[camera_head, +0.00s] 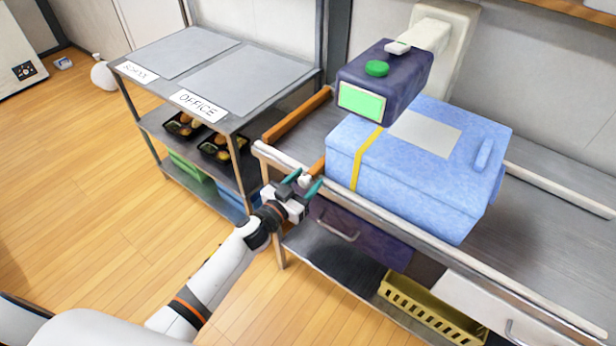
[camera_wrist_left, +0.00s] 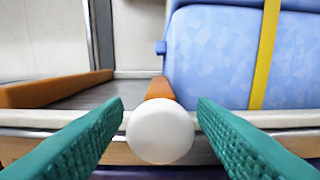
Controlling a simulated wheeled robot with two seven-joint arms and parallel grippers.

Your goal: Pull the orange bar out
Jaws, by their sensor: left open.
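An orange bar (camera_head: 318,168) shows in the head view at the near left corner of the blue box, mostly hidden. In the left wrist view the bar (camera_wrist_left: 160,88) has a round white knob (camera_wrist_left: 161,132) on its near end. My left gripper (camera_head: 303,181) is open at the bench's front rail. Its teal fingers lie on either side of the knob, with a gap visible on each side in the wrist view. A second orange-brown piece (camera_head: 297,118) lies along the bench's left end. My right gripper is not in view.
A blue box (camera_head: 455,190) with a yellow strap stands on the grey bench, just right of the bar. A dark device (camera_head: 408,82) with a green screen hangs above it. A shelf (camera_head: 185,130) with labelled panels and food trays stands left.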

